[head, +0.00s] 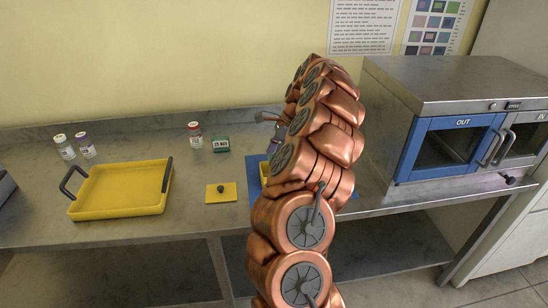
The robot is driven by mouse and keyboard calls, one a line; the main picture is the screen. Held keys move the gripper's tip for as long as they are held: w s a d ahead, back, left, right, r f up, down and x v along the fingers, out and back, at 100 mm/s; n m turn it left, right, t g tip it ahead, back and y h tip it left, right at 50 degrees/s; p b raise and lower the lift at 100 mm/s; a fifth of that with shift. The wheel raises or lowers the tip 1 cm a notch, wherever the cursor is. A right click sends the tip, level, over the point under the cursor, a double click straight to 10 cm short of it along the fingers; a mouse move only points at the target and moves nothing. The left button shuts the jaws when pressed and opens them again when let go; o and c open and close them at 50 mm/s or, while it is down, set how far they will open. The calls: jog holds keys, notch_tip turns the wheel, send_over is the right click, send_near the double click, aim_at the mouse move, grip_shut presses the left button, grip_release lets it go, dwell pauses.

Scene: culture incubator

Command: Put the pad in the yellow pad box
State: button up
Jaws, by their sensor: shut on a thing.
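A yellow box (264,170) stands on a blue mat (256,189) on the bench, mostly hidden behind my copper-coloured arm. A flat yellow square lid with a dark knob (213,196) lies on the bench just left of the mat. My gripper (273,146) shows only as small grey parts at the left edge of my arm, above and behind the yellow box. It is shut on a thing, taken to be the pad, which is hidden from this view. No loose pad shows on the bench. I cannot tell how far the gripper is from the box.
A yellow tray with dark handles (120,188) stands at left. Two vials (64,147) are behind it. An incubator with a blue-framed OUT door (450,145) stands at right.

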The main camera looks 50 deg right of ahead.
jog(key=shift+f+p, duration=0.3)
jog(key=shift+f, duration=0.75)
jog(key=shift+f, duration=0.65)
jog(key=o, duration=0.9)
jog(key=shift+r, duration=0.2)
jog(key=shift+r, duration=0.35)
jog(key=shift+b+v, duration=1.4)
jog(key=shift+v, duration=4.65)
jog(key=shift+a+r, duration=0.1)
